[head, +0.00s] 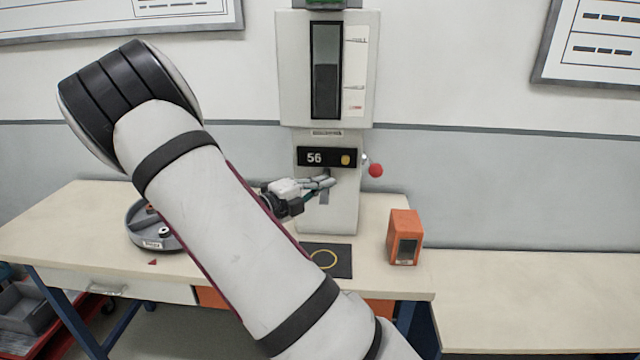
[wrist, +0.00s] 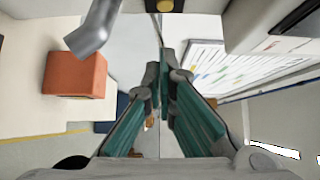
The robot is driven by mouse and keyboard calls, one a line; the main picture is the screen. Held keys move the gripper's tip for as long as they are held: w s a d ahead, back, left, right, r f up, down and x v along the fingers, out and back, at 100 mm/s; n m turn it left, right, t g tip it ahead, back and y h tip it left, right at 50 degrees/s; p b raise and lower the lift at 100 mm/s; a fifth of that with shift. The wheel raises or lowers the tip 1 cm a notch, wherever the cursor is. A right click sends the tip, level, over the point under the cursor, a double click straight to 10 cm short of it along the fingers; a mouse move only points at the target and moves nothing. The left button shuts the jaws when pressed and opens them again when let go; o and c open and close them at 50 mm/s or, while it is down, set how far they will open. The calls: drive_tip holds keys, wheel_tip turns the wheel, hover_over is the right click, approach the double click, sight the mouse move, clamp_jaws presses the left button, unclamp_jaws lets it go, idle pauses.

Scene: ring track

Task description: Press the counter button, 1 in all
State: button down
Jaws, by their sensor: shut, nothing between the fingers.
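The counter (head: 312,158) is a dark panel on the front of a tall grey machine, and its display reads 56. Its yellow button (head: 345,160) is at the right end of the panel. It also shows in the wrist view (wrist: 165,5), at the top edge. My gripper (head: 328,183) is shut and empty. In the head view its tips are just below and left of the button, in front of the machine. In the wrist view the closed teal-padded fingers (wrist: 164,62) point up toward the button, with a gap in the picture between them.
A red knob (head: 375,170) sticks out at the machine's right side. A metal spout (wrist: 95,32) is left of my fingers. An orange box (head: 404,238) stands on the table right of the machine. A yellow ring (head: 323,259) lies on a dark mat (head: 343,262). A round grey tray (head: 140,238) is at left.

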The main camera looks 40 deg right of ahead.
sight(345, 160)
drive_tip(key=w+d+p, duration=0.1)
drive_tip(key=w+d, duration=0.1)
drive_tip(key=d, duration=0.7)
drive_tip(key=shift+d, duration=0.15)
drive_tip(key=shift+w, duration=0.1)
